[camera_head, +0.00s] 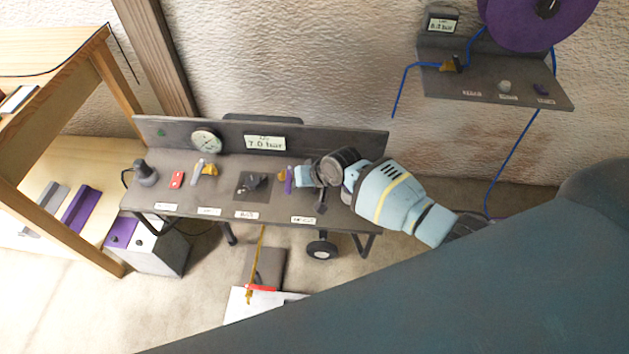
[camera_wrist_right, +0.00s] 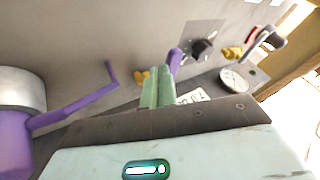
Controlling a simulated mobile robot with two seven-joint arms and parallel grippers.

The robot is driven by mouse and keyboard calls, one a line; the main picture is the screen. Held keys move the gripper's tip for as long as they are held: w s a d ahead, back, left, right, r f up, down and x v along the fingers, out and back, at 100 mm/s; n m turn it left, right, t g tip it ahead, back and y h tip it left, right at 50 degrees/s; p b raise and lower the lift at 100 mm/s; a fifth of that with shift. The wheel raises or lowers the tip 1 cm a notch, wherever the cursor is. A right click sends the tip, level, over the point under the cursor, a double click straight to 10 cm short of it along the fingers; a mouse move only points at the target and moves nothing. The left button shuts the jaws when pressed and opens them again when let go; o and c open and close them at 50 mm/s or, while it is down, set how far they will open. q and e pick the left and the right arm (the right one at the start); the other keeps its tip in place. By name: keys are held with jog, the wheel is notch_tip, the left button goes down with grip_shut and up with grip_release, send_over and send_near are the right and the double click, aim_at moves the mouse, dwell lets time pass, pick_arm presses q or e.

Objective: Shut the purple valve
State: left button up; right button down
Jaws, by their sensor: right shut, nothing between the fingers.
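The purple valve handle (camera_head: 289,180) is at the right part of the grey bench, with a yellow body (camera_head: 282,173) beside it. In the right wrist view the purple handle (camera_wrist_right: 174,60) shows partly behind my fingertips, and the yellow body (camera_wrist_right: 142,76) is just left of them. My right gripper (camera_head: 299,177) is shut and empty, right beside the handle. In the right wrist view its green fingers (camera_wrist_right: 158,86) are together; whether they touch the handle I cannot tell. My left gripper is not in view.
The bench carries a gauge (camera_head: 206,140), a red switch (camera_head: 176,179), a grey-handled valve (camera_head: 200,169) and a black knob (camera_head: 254,182). A purple bent lever (camera_wrist_right: 80,107) shows at the left of the wrist view. A wall shelf (camera_head: 500,88) is at the upper right.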

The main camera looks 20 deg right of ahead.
jog(key=shift+a, duration=0.4)
dwell(0.3)
jog(key=shift+w+d+f, duration=0.1)
jog(key=shift+w+d, duration=0.2)
jog(key=shift+d, duration=0.05)
jog(key=shift+w+d+b, duration=0.2)
jog(key=shift+w+b, duration=0.1)
jog(key=shift+s+d, duration=0.1)
